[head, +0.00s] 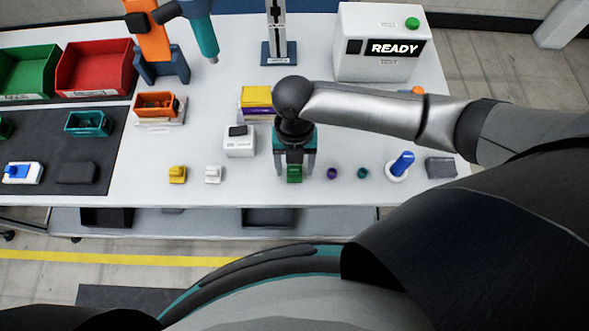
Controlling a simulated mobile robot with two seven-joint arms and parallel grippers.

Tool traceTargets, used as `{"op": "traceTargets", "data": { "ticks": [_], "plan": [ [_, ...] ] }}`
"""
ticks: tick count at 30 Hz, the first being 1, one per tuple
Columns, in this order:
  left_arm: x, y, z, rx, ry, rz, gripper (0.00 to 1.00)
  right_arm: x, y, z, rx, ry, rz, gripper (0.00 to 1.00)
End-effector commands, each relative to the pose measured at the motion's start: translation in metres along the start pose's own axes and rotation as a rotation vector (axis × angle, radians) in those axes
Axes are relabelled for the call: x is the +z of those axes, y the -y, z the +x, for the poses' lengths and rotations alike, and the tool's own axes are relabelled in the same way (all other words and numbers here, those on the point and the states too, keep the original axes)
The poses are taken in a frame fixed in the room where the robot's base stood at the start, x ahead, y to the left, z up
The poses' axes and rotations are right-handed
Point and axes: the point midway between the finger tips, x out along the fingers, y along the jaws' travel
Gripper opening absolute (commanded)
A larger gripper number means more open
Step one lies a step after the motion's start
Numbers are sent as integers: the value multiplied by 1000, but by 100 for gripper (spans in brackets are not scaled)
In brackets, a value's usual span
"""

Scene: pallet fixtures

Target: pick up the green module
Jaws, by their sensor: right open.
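The green module (294,174) is a small green block near the front edge of the white table (240,192). My right arm reaches in from the right, and its gripper (294,172) points down at the module. The two fingers are apart, one on each side of the green module. The picture is too small to tell whether they touch it. My left gripper is not in view.
A yellow block (177,174) and a white block (213,173) sit to the left. A purple piece (332,173), a teal piece (362,173) and a blue peg (402,164) stand to the right. A white device (239,141) is behind left.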

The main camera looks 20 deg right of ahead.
Motion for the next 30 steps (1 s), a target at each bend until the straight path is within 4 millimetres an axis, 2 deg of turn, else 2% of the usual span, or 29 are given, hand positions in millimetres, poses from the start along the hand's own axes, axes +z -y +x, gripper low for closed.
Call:
{"op": "traceTargets", "data": {
  "ticks": [2, 19, 30],
  "plan": [
    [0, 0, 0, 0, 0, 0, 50, 0, 0, 0, 0, 0, 0, 63],
    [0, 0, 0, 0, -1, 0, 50, 0, 0, -1, 0, 0, 1, 0],
    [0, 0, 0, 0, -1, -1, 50, 0, 0, -1, 0, 0, 1, 0]
  ]
}}
